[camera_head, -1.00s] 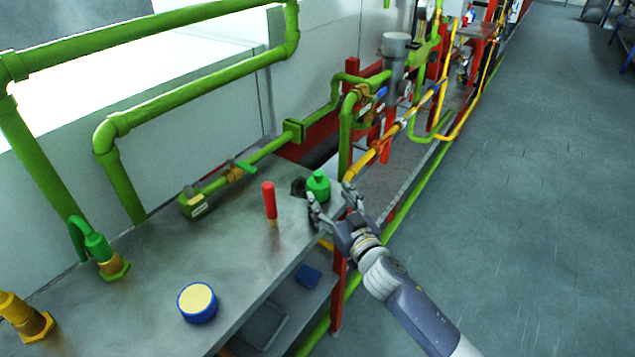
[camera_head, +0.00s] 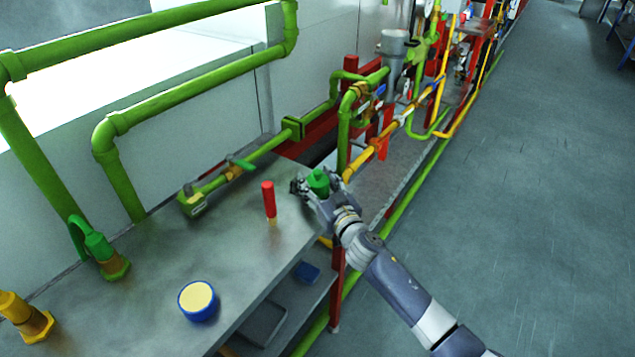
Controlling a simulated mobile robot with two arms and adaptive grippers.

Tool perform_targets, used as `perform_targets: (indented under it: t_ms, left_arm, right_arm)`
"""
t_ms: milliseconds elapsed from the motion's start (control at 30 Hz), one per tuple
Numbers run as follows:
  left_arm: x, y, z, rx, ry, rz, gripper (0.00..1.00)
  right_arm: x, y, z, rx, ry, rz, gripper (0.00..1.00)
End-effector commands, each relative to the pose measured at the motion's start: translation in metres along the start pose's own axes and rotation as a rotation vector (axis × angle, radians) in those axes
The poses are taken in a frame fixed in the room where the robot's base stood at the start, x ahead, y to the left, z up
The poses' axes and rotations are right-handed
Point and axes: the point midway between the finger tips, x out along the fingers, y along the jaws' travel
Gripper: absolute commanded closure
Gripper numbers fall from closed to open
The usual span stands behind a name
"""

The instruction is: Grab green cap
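The green cap (camera_head: 318,182) stands upright near the far right corner of the grey metal table (camera_head: 240,245). My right gripper (camera_head: 317,186) is at the cap, with its fingers on either side of it. The fingers hide the lower part of the cap. I cannot tell whether they touch it or are closed on it. My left gripper does not show.
A red-handled tool (camera_head: 269,200) stands left of the cap. A blue and cream round container (camera_head: 198,301) sits near the table's front. Green pipes (camera_head: 130,180) run along the back. A yellow pipe (camera_head: 372,157) lies beyond the gripper. The floor at right is clear.

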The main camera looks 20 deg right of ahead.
Motion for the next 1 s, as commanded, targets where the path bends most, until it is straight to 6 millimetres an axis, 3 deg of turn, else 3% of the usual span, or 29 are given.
perform_targets:
  t_ms: [33,67,467,767,1000]
  left_arm:
    - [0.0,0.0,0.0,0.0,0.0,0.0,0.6]
    - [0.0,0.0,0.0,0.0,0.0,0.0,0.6]
    - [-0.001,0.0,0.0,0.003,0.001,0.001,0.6]
    - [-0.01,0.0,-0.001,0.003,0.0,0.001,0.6]
    - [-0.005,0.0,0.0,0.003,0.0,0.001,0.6]
  right_arm:
    - [0.0,0.0,0.0,0.0,0.0,0.0,0.69]
    - [0.0,0.0,0.0,0.0,0.0,0.0,0.76]
    - [0.0,0.001,-0.004,-0.001,0.002,0.0,0.76]
    - [0.0,0.001,-0.037,-0.002,0.005,0.0,0.76]
    - [-0.049,0.013,-0.038,-0.001,-0.001,-0.001,0.76]
